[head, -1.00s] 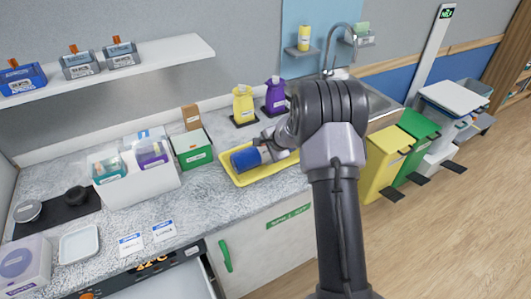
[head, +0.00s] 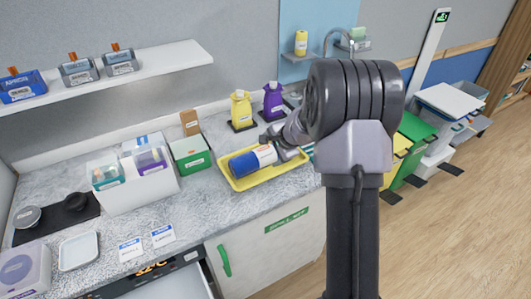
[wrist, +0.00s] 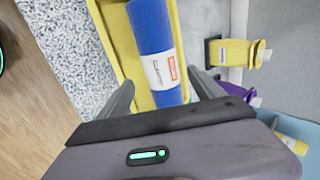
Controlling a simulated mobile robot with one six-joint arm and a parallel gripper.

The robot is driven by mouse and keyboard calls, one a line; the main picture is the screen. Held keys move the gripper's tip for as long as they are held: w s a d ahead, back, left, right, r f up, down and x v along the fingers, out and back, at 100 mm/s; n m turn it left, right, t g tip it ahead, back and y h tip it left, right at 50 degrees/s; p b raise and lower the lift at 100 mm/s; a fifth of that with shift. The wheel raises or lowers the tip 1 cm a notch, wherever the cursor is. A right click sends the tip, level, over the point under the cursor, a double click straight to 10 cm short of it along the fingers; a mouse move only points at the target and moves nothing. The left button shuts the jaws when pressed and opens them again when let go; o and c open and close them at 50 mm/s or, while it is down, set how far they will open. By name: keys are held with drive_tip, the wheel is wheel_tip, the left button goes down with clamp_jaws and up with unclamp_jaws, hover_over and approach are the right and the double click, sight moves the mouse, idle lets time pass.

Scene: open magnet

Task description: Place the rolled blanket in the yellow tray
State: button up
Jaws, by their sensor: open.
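The rolled blanket (head: 252,160) is a blue cylinder with a white label band. It lies in the yellow tray (head: 240,186) on the counter. In the wrist view the blanket (wrist: 152,35) lies lengthwise inside the tray, whose yellow wall (wrist: 104,36) shows along its left side. My gripper (wrist: 160,92) is open, with one finger on each side of the blanket's near end and visible gaps to it. In the head view my arm partly hides the gripper and the right end of the tray.
A yellow bottle (head: 241,108) and a purple bottle (head: 272,100) stand behind the tray. A green box (head: 191,155) and a white bin (head: 137,193) stand to its left. The counter front edge is clear before the tray.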

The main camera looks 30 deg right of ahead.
drive_tip(key=s+a+r+n+y, duration=0.1)
drive_tip(key=s+a+r+n, duration=0.2)
drive_tip(key=s+a+r, duration=0.5)
drive_tip(key=s+a+r+n+y, duration=0.1)
drive_tip(key=s+a+r+n, duration=0.35)
drive_tip(key=a+r, duration=0.45)
drive_tip(key=s+a+n+g, duration=0.1)
drive_tip(key=s+a+n, duration=0.1)
drive_tip(key=s, duration=0.9)
drive_tip(key=s+a+r+n, duration=0.1)
drive_tip(key=s+a+n, duration=0.2)
drive_tip(key=s, duration=0.8)
drive_tip(key=shift+a+r+g+h, duration=0.15)
drive_tip(key=shift+a+g+h, duration=0.2)
drive_tip(key=shift+a, duration=0.45)
